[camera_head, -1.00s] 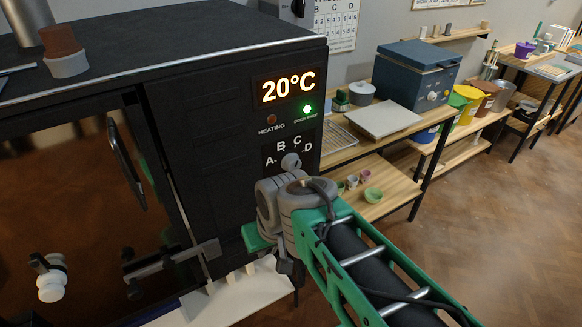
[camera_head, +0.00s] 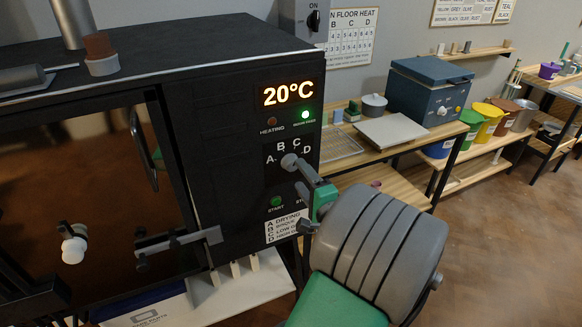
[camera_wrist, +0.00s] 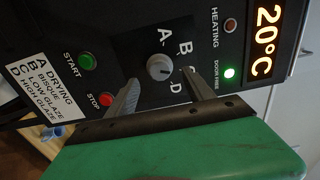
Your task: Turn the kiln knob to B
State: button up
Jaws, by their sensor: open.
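The kiln knob (camera_head: 289,161) is a small grey round knob on the black kiln panel, with the letters A, B, C and D around it. In the wrist view the knob (camera_wrist: 159,67) sits between and just beyond my fingertips; I cannot clearly tell which letter it points to. My gripper (camera_wrist: 160,79) is open, one finger on each side of the knob's front; contact is not visible. The right finger covers the C in the wrist view. In the head view my gripper (camera_head: 300,178) reaches the panel from the lower right.
The display (camera_head: 290,92) reads 20°C, and the green door-free lamp (camera_head: 305,115) is lit. Start (camera_wrist: 87,62) and stop (camera_wrist: 106,99) buttons lie near the left finger. The kiln door latch (camera_head: 180,242) is at lower left. A wooden shelf table (camera_head: 400,182) stands right of the kiln.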

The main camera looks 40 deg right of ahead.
aim_at(294, 167)
jog(key=x, duration=0.5)
jog(key=shift+p, duration=0.4)
jog(key=shift+c, duration=0.2)
jog(key=c, duration=1.1)
jog(key=shift+d, duration=0.15)
jog(key=shift+c, duration=0.3)
